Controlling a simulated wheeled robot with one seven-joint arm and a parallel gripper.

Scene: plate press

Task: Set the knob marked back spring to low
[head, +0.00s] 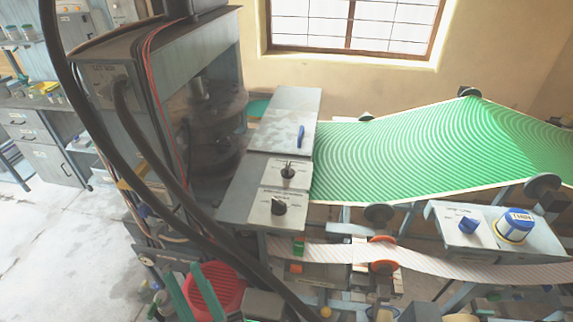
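Several controls are in the head view, but I cannot read which one is marked back spring. A black knob (278,208) sits on a pale labelled plate at the front of the grey control box. A smaller dark control (288,171) sits on another plate just behind it. On the separate grey box at the right are a small blue knob (468,225) and a large blue and white knob (515,225) with lettering on its top. The markings around these controls are too small to read. My gripper is not in view.
A green striped sheet (410,150) spans the right side behind the controls. Thick dark cables (140,160) curve across the left foreground. A red basket (213,287) stands low in front. A pale strip (450,265) runs over orange rollers below. Open floor (50,240) lies at left.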

